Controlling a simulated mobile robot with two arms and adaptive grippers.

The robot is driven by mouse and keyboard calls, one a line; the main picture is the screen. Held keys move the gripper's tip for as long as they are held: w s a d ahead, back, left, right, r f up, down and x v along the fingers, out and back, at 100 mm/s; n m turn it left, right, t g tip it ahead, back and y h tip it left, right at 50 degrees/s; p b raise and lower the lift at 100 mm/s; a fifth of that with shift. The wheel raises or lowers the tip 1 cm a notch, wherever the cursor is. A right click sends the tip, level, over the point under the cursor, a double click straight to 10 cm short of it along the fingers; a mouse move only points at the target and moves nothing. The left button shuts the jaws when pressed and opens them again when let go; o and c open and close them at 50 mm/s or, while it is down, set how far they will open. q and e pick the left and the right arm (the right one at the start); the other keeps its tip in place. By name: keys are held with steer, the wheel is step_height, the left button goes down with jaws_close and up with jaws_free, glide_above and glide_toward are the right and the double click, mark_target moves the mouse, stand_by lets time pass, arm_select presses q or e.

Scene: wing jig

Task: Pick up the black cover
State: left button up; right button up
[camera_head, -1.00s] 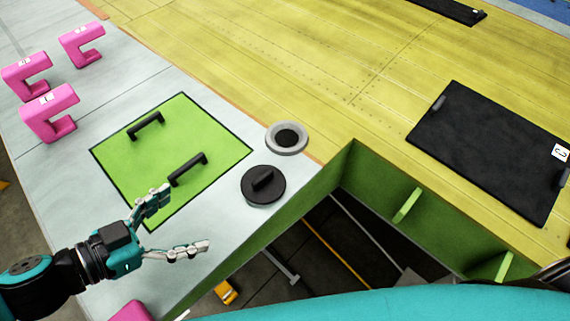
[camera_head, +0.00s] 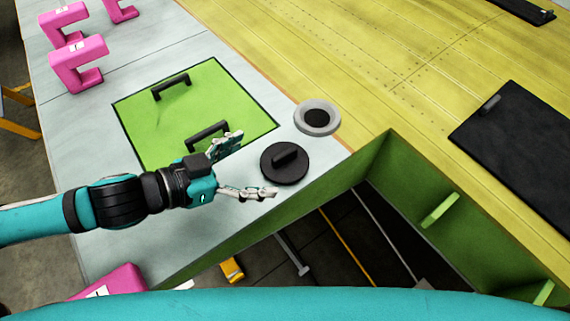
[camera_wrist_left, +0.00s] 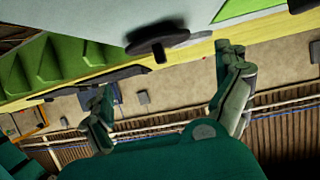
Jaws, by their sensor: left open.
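The black cover (camera_head: 285,164) is a round disc with a raised bar handle. It lies flat on the light grey surface, near its edge, just in front of a grey ring. In the left wrist view, the cover (camera_wrist_left: 158,38) shows beyond the fingers at the top middle. My left gripper (camera_head: 255,165) is open and empty, just left of the cover, with its fingers pointing toward it. In the left wrist view, my left gripper's fingers (camera_wrist_left: 167,70) are spread apart with nothing between them. My right gripper is not in view.
A grey ring with a dark centre (camera_head: 317,118) sits behind the cover. A green panel with two black handles (camera_head: 230,90) lies to the left. Pink brackets (camera_head: 77,62) stand at the far left. A green-walled opening (camera_head: 400,185) is at the right.

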mark_target(281, 155)
arm_select(q)
steer(key=shift+w+d, duration=0.4)
steer(key=shift+d, duration=0.2)
steer(key=shift+w+d+f+p, duration=0.3)
steer(key=shift+d+f, duration=0.05)
steer(key=shift+d, duration=0.1)
steer(key=shift+w+d, duration=0.15)
steer(key=shift+d, duration=0.1)
steer(key=p+x, duration=0.2)
steer(key=x, duration=0.2)
steer(key=shift+w+d, duration=0.15)
steer(key=shift+w, duration=0.05)
steer(key=shift+w+d+f, duration=0.1)
steer(key=shift+d+f, duration=0.05)
steer(key=shift+f, duration=0.05)
steer(key=c, duration=1.6)
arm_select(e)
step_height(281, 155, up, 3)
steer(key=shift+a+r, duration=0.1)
arm_select(q)
steer(key=shift+r, duration=0.1)
steer(key=shift+c, duration=0.3)
